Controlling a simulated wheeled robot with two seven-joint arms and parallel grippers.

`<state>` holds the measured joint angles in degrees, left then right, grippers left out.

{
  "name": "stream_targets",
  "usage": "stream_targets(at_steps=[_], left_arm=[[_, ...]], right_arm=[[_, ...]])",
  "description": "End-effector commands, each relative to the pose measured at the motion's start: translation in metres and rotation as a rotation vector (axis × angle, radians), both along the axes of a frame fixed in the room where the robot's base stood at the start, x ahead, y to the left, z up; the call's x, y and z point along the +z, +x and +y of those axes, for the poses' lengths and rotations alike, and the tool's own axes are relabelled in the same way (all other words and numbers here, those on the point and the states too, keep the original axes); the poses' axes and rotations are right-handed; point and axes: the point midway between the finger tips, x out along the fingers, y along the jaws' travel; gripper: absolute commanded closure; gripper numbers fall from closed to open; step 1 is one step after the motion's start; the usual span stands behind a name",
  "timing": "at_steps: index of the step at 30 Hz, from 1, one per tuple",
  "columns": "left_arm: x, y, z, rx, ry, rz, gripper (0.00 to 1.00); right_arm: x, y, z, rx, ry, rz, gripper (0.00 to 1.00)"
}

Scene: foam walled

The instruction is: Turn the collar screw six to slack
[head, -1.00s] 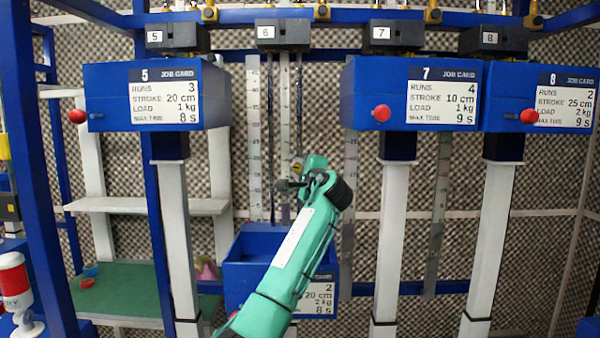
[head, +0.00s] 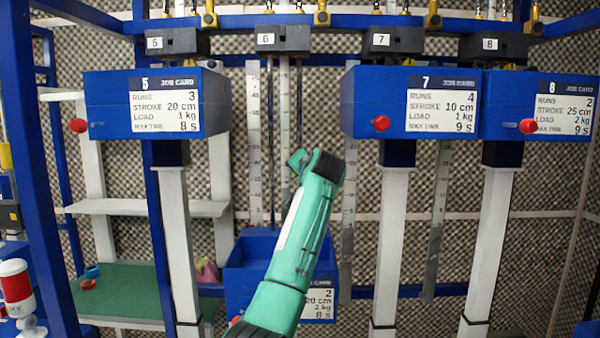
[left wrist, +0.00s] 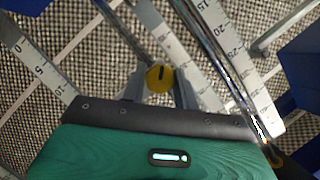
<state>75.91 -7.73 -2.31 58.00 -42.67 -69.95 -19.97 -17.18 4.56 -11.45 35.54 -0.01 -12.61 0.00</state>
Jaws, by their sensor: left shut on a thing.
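The collar screw is a round yellow knob (left wrist: 159,78) with a dark slot that looks nearly upright in the left wrist view. My left gripper (left wrist: 159,88) is shut on it, with one grey finger on each side. The knob sits by a metal rod beside a white scale strip. In the head view my green left arm hides the screw and the gripper fingers. The black block labelled 6 (head: 283,40) is at the top, above the rods and scales. A lowered blue box (head: 240,275) stands below, partly behind my arm. My right gripper is not in view.
Blue box 5 (head: 108,105) hangs left of my arm. Blue boxes 7 (head: 375,85) and 8 (head: 505,85) hang to the right, with red knobs in front. White posts (head: 392,240) stand below them. A green shelf (head: 125,295) is at lower left.

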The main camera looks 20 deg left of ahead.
Motion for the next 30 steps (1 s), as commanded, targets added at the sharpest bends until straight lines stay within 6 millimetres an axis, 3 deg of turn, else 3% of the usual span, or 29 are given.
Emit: stream_targets(at_steps=[18,30], left_arm=[[0.000,0.000,0.001,0.000,-0.549,-0.153,0.93],[0.000,-0.001,0.002,0.000,-0.769,-0.220,0.93]], right_arm=[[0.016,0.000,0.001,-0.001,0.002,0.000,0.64],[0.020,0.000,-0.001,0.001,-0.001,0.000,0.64]])
